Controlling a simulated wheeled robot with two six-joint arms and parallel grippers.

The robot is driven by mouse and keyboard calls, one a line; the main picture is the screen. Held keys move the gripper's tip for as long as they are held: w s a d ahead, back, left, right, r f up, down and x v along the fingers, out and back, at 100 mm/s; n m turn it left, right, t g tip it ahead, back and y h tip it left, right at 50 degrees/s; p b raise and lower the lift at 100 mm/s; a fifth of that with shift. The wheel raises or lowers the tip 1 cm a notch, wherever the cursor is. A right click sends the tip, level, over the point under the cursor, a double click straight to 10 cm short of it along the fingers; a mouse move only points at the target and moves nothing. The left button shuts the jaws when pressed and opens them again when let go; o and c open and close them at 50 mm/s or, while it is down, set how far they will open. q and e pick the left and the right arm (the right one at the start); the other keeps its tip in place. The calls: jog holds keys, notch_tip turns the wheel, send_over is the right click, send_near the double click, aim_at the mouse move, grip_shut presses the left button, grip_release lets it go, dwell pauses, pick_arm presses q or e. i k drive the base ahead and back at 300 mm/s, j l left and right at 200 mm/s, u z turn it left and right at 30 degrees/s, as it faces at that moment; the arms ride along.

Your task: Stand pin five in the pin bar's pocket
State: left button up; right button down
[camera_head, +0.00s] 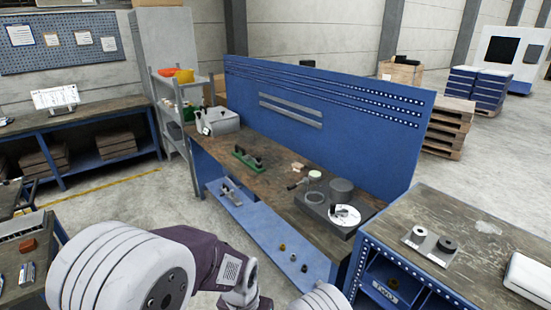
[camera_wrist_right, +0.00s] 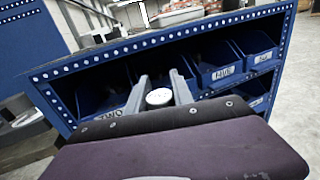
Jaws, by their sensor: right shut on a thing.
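My right gripper (camera_wrist_right: 159,95) shows in the right wrist view, with its two grey fingers closed around a small round thing with a white end. I take it to be the pin, but no number is readable on it. In the head view a narrow grey bar (camera_head: 229,191) with small upright pieces lies on the blue front ledge. It may be the pin bar; its pockets are too small to make out. Several small brass or dark pieces (camera_head: 293,257) stand farther right on that ledge. My left gripper is not visible; only white and purple arm parts show at the bottom.
The wrist view shows blue bins (camera_wrist_right: 218,62) in a blue bench frame (camera_wrist_right: 160,42) behind the fingers; one label reads TWO. The brown bench (camera_head: 275,185) carries a green fixture (camera_head: 247,158) and a grey block (camera_head: 318,212) with a white disc. A side bench (camera_head: 470,215) stands right.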

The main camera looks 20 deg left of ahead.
aim_at(247, 160)
jog(key=i+j, duration=0.35)
jog(key=j, duration=0.15)
jog(key=i+j, duration=0.35)
jog(key=j, duration=0.2)
jog(key=i+j, duration=0.35)
jog(key=j, duration=0.15)
jog(key=i+j, duration=0.3)
jog(key=j, duration=0.25)
jog(key=i+j, duration=1.8)
